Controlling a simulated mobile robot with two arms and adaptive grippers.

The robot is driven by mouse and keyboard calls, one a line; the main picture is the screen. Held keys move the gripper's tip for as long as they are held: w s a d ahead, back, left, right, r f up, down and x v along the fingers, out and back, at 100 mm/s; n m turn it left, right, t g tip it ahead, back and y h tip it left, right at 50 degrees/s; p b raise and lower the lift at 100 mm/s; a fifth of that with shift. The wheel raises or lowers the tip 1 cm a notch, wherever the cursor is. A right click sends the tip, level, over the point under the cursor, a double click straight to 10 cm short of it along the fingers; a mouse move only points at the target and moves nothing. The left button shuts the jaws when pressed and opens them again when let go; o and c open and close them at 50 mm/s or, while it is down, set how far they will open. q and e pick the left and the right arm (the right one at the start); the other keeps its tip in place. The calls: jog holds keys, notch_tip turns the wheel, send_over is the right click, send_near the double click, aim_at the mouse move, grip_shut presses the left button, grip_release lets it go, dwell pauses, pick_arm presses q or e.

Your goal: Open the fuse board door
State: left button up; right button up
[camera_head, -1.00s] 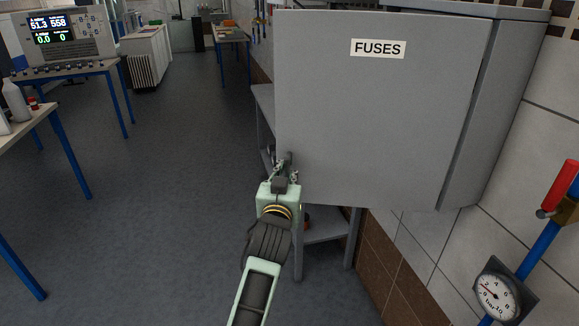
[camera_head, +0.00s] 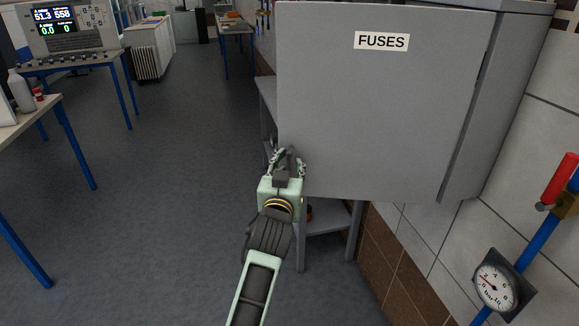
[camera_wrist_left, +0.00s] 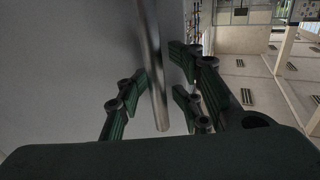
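The grey fuse board (camera_head: 497,100) is on the right in the head view. Its door (camera_head: 380,120) carries a "FUSES" label (camera_head: 381,41), and a dark gap shows along the door's right edge. My left gripper (camera_head: 287,157) is at the door's lower left corner. In the left wrist view, a round metal bar (camera_wrist_left: 152,65), apparently the door's handle, passes between the spread fingers of the left gripper (camera_wrist_left: 160,88). I see gaps between the bar and the fingers. My right gripper is not in view.
A grey shelf stand (camera_head: 326,222) is below and behind the door. A pressure gauge (camera_head: 495,287) and a blue pipe with a red handle (camera_head: 560,180) are at the lower right. Tables (camera_head: 30,122) stand at the left. The floor (camera_head: 180,170) between is clear.

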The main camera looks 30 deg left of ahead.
pick_arm(q)
jog(key=shift+s+d+f, duration=0.15)
jog(key=shift+s, duration=0.2)
jog(key=v, duration=0.6)
jog(key=shift+s, duration=0.35)
jog(key=shift+d, duration=0.1)
